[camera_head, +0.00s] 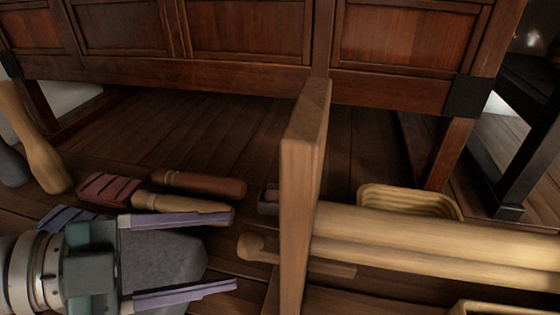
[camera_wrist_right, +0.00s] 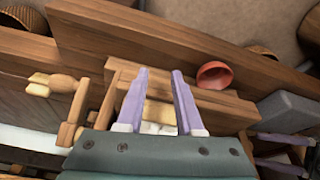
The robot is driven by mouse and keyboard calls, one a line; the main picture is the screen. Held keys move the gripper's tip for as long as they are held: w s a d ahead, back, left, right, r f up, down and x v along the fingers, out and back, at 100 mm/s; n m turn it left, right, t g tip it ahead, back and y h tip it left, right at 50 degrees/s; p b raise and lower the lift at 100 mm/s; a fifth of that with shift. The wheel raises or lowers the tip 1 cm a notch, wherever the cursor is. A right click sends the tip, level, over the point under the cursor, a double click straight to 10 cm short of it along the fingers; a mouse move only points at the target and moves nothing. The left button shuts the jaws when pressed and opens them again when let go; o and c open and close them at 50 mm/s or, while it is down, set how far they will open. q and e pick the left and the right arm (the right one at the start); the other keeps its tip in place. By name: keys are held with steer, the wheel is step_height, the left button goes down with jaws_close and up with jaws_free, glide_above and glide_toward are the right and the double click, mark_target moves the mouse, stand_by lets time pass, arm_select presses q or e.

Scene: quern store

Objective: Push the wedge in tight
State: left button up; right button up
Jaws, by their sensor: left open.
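In the head view my left gripper (camera_head: 235,250) is open, its purple fingers apart on either side of a grey block (camera_head: 165,258). It points right, toward an upright wooden board (camera_head: 298,190) and stands apart from it. My right gripper (camera_wrist_right: 160,72) does not show in the head view. In the right wrist view its purple fingers are apart. A pale wooden block (camera_wrist_right: 158,113) shows between them, with whitish pieces at its near end. I cannot tell whether this block is the wedge, or whether the fingers touch it.
Thick pale beams (camera_head: 440,245) run right from the board, with a basket (camera_head: 410,198) behind them. Handled tools, including a reddish-brown handle (camera_head: 200,183), lie left of the board. A dark panelled chest (camera_head: 250,35) stands behind. A red bowl (camera_wrist_right: 214,75) shows in the wrist view.

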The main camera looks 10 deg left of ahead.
arm_select(q)
steer(key=shift+p+v, duration=0.45)
steer(key=shift+v, duration=1.8)
